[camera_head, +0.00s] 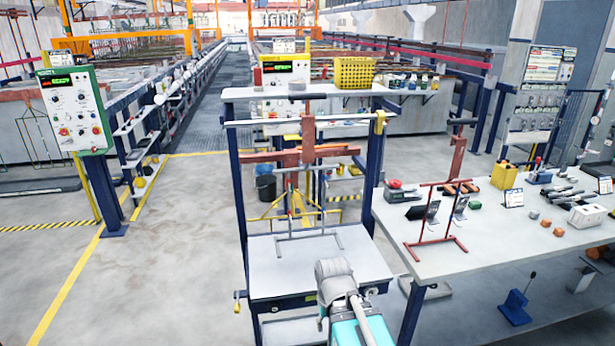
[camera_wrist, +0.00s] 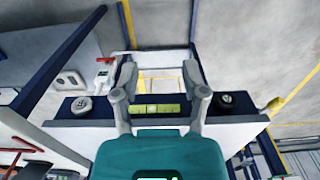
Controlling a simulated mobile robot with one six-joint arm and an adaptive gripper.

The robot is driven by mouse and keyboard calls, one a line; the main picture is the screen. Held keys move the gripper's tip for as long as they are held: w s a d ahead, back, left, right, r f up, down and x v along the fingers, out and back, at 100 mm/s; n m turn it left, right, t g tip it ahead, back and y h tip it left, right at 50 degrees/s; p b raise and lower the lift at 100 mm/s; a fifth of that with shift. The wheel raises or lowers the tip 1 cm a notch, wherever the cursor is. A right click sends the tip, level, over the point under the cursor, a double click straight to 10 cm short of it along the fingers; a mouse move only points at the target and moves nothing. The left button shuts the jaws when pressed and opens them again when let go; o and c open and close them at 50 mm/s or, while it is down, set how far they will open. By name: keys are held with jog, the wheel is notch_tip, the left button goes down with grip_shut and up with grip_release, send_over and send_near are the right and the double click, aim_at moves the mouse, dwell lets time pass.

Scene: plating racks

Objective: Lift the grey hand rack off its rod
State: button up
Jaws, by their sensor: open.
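The grey hand rack (camera_head: 309,237) is a thin upright frame inside the blue-framed station in the head view. Its lower crossbar and feet show just above or on the pale tabletop; I cannot tell which. Its upper part overlaps reddish bars, so where it meets the pale horizontal rod (camera_head: 275,122) is unclear. My gripper (camera_wrist: 158,78) shows in the wrist view with two grey fingers spread apart and nothing between them. It points down over a blue beam, with no grey rack in that view. In the head view my arm is below and in front of the rack, apart from it.
The station tabletop (camera_head: 265,255) is otherwise mostly clear. A side table (camera_head: 400,215) at right holds a red rack (camera_head: 437,243), boxes and tools. A shelf (camera_head: 245,93) with a yellow basket (camera_head: 355,73) is above the rod. Blue posts (camera_head: 238,190) flank the rack. Floor at left is open.

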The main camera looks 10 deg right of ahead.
dwell(0.3)
jog(key=n+t+h+p, duration=1)
jog(key=n+h+p, duration=0.5)
jog(key=n+p, duration=1.25)
send_near(306, 111)
jog(key=s+a+m+p, duration=0.2)
jog(key=shift+a+m, duration=0.25)
jog(key=shift+a, duration=0.05)
jog(key=shift+x, duration=4.3)
